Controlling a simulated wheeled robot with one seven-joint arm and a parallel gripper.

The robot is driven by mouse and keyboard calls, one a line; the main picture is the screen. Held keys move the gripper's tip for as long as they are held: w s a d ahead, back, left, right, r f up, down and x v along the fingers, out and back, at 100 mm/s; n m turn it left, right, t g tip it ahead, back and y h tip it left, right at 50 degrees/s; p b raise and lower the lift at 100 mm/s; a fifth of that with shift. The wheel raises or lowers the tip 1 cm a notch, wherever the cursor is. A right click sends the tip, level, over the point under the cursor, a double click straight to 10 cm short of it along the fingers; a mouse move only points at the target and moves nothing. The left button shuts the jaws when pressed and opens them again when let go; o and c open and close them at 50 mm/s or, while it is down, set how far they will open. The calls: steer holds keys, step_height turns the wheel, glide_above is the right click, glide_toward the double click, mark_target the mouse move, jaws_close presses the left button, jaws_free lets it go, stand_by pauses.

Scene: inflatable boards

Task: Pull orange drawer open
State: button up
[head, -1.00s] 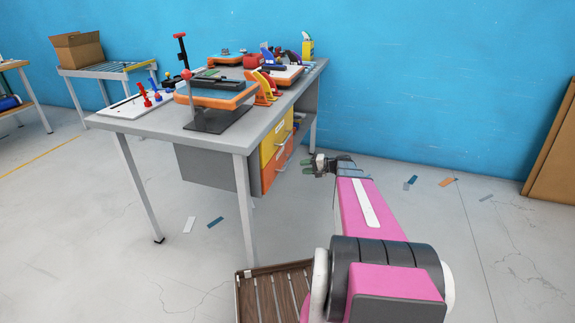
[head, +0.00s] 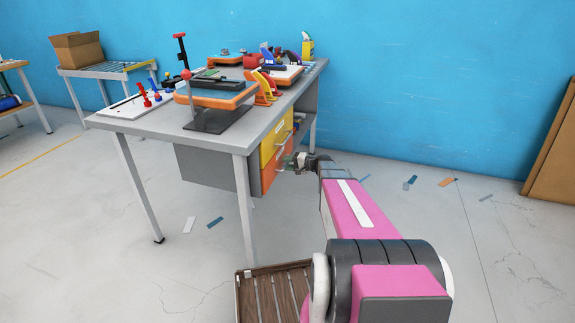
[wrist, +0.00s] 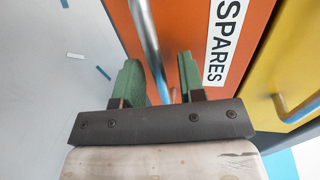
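The orange drawer (head: 268,179) is the lower one under the workbench, below the yellow drawer (head: 275,143). It looks closed. In the wrist view the orange drawer front (wrist: 190,30) carries a "SPARES" label (wrist: 224,45) and a metal bar handle (wrist: 148,40). My gripper (head: 284,163) is at the orange drawer's front. In the wrist view the green fingers of my gripper (wrist: 160,82) are apart, with the handle running between them. I cannot see whether either finger touches the handle.
The grey workbench (head: 130,125) stands with tools and fixtures on top. A yellow drawer handle (wrist: 298,108) is close beside my gripper in the wrist view. A slatted wooden pallet (head: 262,277) lies near my base. The floor to the right is mostly clear.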

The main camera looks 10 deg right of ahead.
steer(key=shift+w+a, duration=0.1)
steer(key=shift+a, duration=0.05)
steer(key=shift+c, duration=0.4)
jaws_close()
steer(key=f+v, duration=0.2)
steer(key=v, duration=1.2)
steer(key=d+f+v, duration=0.1)
steer(key=f+v, duration=0.2)
steer(key=v, duration=1.1)
steer(key=shift+f, duration=0.25)
steer(key=shift+o, duration=0.4)
jaws_free()
steer(key=shift+s+d, duration=0.1)
steer(key=shift+s, duration=0.15)
steer(key=v, duration=1)
steer(key=shift+d, duration=0.35)
steer(key=shift+s+r, duration=0.1)
